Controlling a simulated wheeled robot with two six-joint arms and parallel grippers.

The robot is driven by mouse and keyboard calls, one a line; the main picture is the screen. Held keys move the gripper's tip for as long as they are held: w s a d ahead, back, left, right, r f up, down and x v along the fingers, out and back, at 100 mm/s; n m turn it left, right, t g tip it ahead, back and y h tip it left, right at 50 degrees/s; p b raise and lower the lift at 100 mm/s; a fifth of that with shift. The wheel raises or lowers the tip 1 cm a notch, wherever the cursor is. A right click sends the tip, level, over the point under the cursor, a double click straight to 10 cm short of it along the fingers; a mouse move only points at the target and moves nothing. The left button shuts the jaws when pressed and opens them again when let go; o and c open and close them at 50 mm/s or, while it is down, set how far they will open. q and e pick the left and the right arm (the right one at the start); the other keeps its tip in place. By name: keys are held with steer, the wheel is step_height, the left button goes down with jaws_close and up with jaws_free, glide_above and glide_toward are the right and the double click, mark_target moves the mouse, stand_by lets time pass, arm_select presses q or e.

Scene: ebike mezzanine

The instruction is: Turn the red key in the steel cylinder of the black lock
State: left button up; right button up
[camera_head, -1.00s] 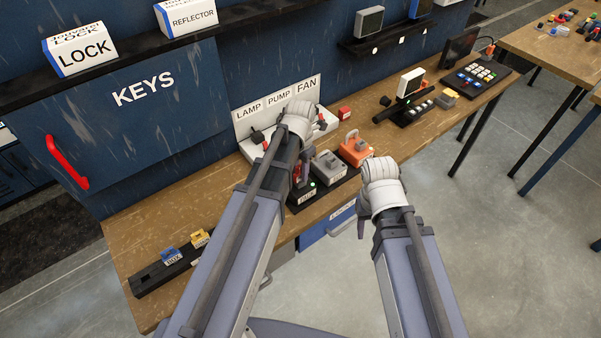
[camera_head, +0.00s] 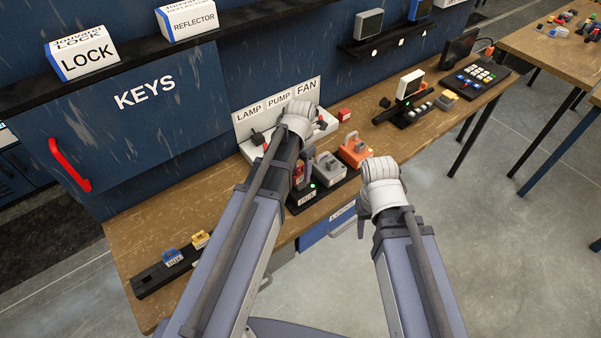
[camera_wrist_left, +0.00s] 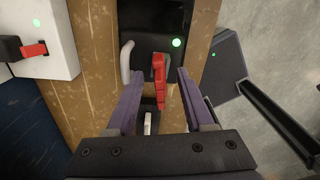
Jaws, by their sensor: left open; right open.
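The red key (camera_wrist_left: 158,80) stands out from the black lock (camera_wrist_left: 156,20) in the left wrist view. My left gripper (camera_wrist_left: 157,76) is open, with one purple finger on each side of the key and gaps between. The steel cylinder cannot be made out behind the key. In the head view the black lock (camera_head: 303,197) is partly hidden by my left arm, and its green light shows. My right gripper (camera_head: 362,226) hangs open and empty in front of the bench, right of the lock.
A grey lock (camera_head: 328,168) and an orange lock (camera_head: 354,151) stand right of the black one. The white LAMP, PUMP, FAN panel (camera_head: 250,124) is behind. A black rail with blue and yellow locks (camera_head: 150,281) lies at left. Bare bench lies between.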

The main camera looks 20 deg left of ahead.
arm_select(q)
steer(key=shift+r+p, duration=3.7)
steer(key=shift+r, duration=0.3)
step_height(320, 180, up, 8)
steer(key=p, duration=0.7)
steer(key=shift+p, duration=0.4)
steer(key=shift+f, duration=0.1)
steer(key=s+d+f+m+b, duration=0.3)
steer(key=s+f+m+b, duration=0.1)
steer(key=m, duration=0.7)
steer(key=s+d+f+m+b, duration=0.4)
steer(key=f+m+b, duration=0.3)
steer(key=m, duration=0.5)
steer(key=s+d+f+m+y+b, duration=0.1)
steer(key=s+d+f+m+b, duration=0.2)
steer(key=s+f+m+b, duration=0.3)
steer(key=m, duration=0.5)
steer(key=shift+s+d, duration=0.15)
steer(key=shift+d, duration=0.1)
